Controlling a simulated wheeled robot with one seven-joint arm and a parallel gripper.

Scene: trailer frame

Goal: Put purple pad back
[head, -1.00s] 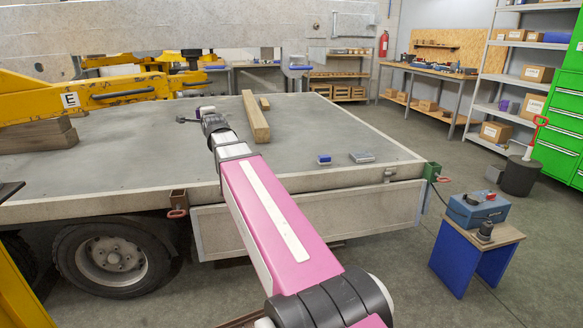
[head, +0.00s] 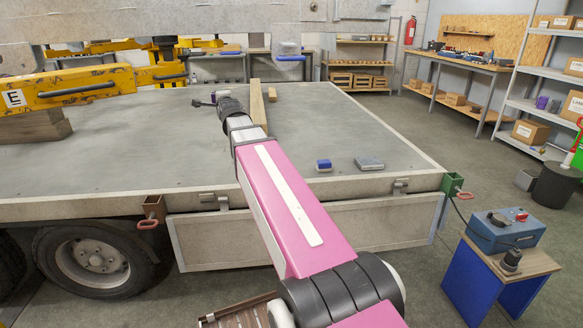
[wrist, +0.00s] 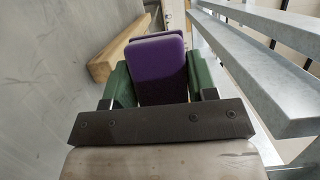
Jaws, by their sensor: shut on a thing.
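The purple pad (wrist: 159,68) is a flat, rounded block in the wrist view, held between the two green fingers of my gripper (wrist: 160,82). My gripper is shut on it. In the head view my gripper (head: 212,100) is at the far end of my pink and white arm, over the trailer deck (head: 330,130), just left of a wooden beam. Only a small bit of the pad shows there, partly hidden by the wrist. I cannot tell its height above the deck.
The long wooden beam (head: 257,103) lies on the deck beside my gripper. A blue block (head: 323,165) and a grey block (head: 369,163) lie nearer the front edge. Yellow machinery (head: 90,85) stands left. Metal rails (wrist: 270,60) run along the right of the wrist view.

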